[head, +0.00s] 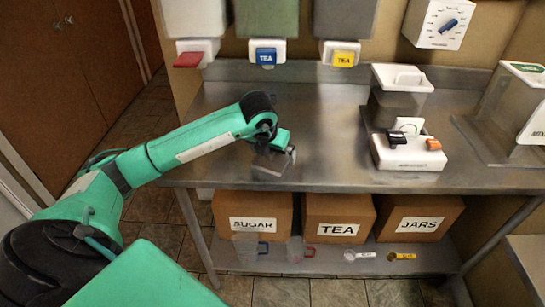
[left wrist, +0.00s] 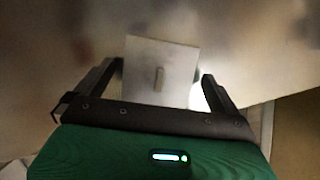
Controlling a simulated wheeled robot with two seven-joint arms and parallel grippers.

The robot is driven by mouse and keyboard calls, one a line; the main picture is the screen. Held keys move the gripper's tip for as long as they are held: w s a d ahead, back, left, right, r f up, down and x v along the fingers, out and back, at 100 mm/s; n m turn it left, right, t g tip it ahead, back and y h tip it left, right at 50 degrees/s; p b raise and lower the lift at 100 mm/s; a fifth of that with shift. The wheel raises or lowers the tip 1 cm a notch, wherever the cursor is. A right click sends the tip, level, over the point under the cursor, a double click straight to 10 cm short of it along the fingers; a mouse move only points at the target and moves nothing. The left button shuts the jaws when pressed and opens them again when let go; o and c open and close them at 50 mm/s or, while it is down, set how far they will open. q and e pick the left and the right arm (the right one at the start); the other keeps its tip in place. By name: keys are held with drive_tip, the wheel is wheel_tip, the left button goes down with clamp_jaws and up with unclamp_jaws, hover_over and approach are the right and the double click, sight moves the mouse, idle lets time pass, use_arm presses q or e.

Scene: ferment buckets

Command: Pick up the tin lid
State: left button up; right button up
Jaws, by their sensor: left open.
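The tin lid (left wrist: 175,60) is a flat square grey plate with a small upright handle (left wrist: 159,77) in its middle. In the left wrist view it lies ahead of my left gripper (left wrist: 162,76), between the two dark fingers, which are spread apart. In the head view the lid (head: 268,167) is a grey patch near the front edge of the steel worktop, just below my left gripper (head: 280,152), which partly hides it. I cannot tell whether the fingers touch the lid. My right gripper is not in view.
The steel worktop (head: 320,115) is bare around the lid. A white dispenser (head: 408,152) with black and orange levers stands to the right. Buckets with coloured taps hang above. Boxes labelled SUGAR (head: 252,210), TEA (head: 338,215) and JARS (head: 418,215) and two jugs stand on the lower shelf.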

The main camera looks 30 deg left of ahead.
use_arm(q)
drive_tip(key=shift+w+f, duration=0.1)
drive_tip(key=shift+f, duration=0.2)
drive_tip(key=c, duration=0.9)
drive_tip(key=shift+c, duration=0.2)
drive_tip(key=shift+r, duration=0.15)
